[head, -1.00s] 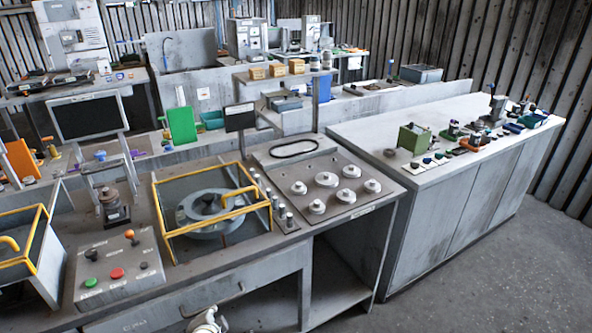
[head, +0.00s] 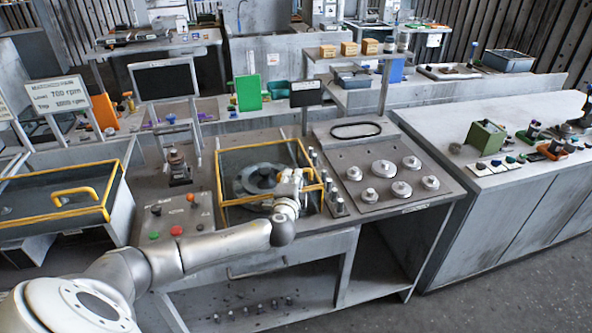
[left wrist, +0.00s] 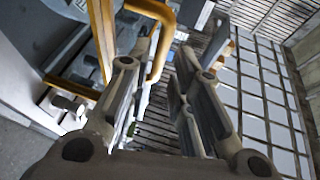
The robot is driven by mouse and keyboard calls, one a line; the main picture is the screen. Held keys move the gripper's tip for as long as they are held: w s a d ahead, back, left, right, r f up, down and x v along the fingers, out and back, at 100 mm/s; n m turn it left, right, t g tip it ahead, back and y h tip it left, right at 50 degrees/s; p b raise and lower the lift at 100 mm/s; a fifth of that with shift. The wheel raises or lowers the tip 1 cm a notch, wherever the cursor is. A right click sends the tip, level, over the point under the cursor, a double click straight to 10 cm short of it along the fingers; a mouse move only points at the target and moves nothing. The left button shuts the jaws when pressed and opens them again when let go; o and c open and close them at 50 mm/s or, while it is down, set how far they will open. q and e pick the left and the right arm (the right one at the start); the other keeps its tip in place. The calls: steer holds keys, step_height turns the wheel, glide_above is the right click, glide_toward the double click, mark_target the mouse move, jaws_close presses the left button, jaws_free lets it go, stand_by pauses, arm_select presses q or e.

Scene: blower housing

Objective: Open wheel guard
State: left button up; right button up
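The wheel guard (head: 221,180) is a yellow-edged see-through frame lying lowered over a round grey wheel housing (head: 257,178) on the bench. My left gripper (head: 292,186) is over the guard's right front part and hides most of its yellow handle there. In the left wrist view, my left gripper (left wrist: 163,58) has its fingers spread apart. The curved yellow handle (left wrist: 163,30) is close to the left finger's tip; I cannot tell whether they touch. Nothing is clamped between the fingers. My right gripper is not in view.
A similar yellow-framed box (head: 60,214) with a handle stands at the left. A control panel (head: 180,212) with coloured buttons is left of the guard. A row of small posts and a plate with round knobs (head: 385,175) lie to the right. A display (head: 165,80) stands behind.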

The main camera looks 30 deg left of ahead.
arm_select(q)
steer(key=shift+p+x, duration=0.35)
steer(key=shift+x, duration=2.4)
steer(key=shift+c, duration=0.2)
jaws_close()
